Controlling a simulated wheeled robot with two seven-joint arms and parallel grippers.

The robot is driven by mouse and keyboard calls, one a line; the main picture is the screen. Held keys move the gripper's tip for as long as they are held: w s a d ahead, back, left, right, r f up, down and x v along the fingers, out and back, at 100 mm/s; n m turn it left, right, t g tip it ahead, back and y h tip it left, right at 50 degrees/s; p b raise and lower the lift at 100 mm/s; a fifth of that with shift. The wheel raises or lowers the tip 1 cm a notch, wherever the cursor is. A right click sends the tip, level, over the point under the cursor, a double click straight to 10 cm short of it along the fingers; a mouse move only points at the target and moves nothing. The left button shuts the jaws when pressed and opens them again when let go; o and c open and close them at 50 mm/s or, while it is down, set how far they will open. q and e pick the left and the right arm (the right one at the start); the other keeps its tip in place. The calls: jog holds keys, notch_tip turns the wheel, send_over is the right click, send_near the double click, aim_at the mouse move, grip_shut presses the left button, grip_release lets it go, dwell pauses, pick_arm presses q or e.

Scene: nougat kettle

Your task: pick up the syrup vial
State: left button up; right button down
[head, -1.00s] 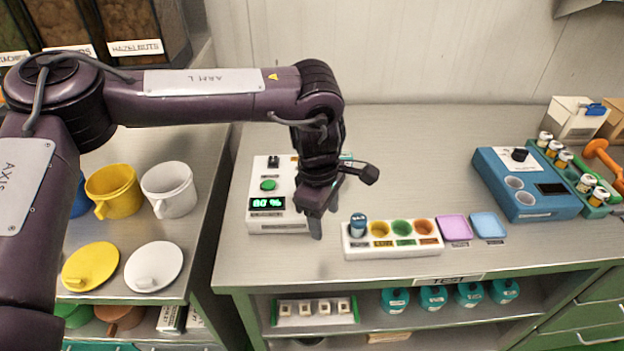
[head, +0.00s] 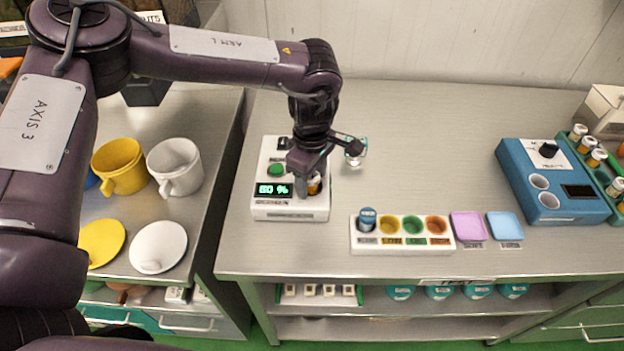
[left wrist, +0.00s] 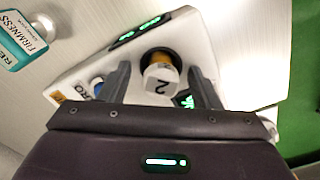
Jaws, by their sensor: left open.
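The syrup vial (left wrist: 161,84) has an amber body and a white cap marked 2. It stands in the white device with the green display (head: 265,207). My left gripper (left wrist: 160,70) is open, with one finger on each side of the vial and gaps visible between. In the head view the left gripper (head: 307,188) is low over the right part of the device and hides most of the vial (head: 315,184). My right gripper is not in view.
A small teal-labelled item (head: 355,153) stands behind the gripper. Cups (head: 175,165) are on the left counter. The back middle of the bench is clear.

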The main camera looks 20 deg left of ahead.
pick_arm(q)
jog(key=c, duration=1.1)
jog(key=shift+o, duration=0.2)
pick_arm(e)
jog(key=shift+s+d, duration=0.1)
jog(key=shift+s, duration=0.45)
pick_arm(q)
jog(key=shift+r, duration=0.1)
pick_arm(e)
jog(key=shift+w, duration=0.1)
